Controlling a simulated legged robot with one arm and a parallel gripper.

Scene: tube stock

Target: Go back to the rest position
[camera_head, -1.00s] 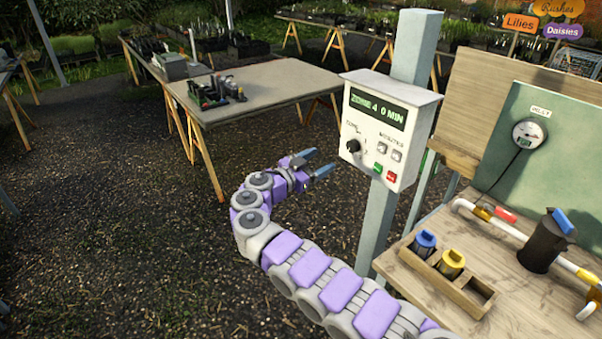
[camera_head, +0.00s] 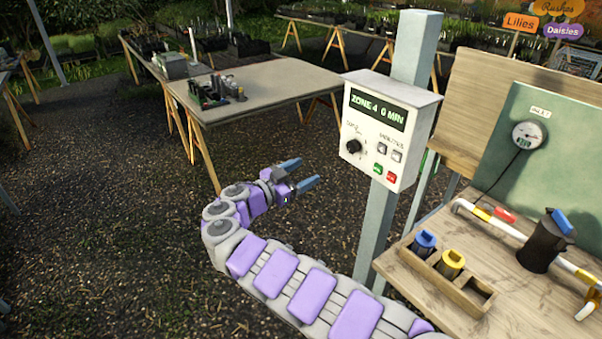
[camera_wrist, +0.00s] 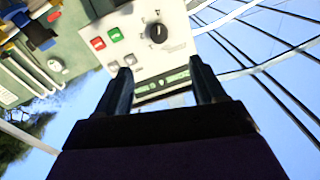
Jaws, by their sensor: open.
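My gripper (camera_head: 300,174) is open and empty, its two blue fingers apart. It hangs in the air to the left of the control box, clear of it. The white control box (camera_head: 388,125) is fixed to a grey post, and its display reads ZONE 4 0 MIN. It has a black knob (camera_head: 354,146), two grey buttons, a green button and a red button. In the wrist view the box (camera_wrist: 150,45) shows upside down beyond the two dark fingers, with nothing between them.
A wooden bench (camera_head: 420,268) at right bears a wooden holder (camera_head: 487,296) with blue and yellow pieces, a pipe, and a dark filter body (camera_head: 541,246). A gauge (camera_head: 529,134) sits on a green panel behind. A table (camera_head: 260,90) stands at the back left. The gravel floor at left is clear.

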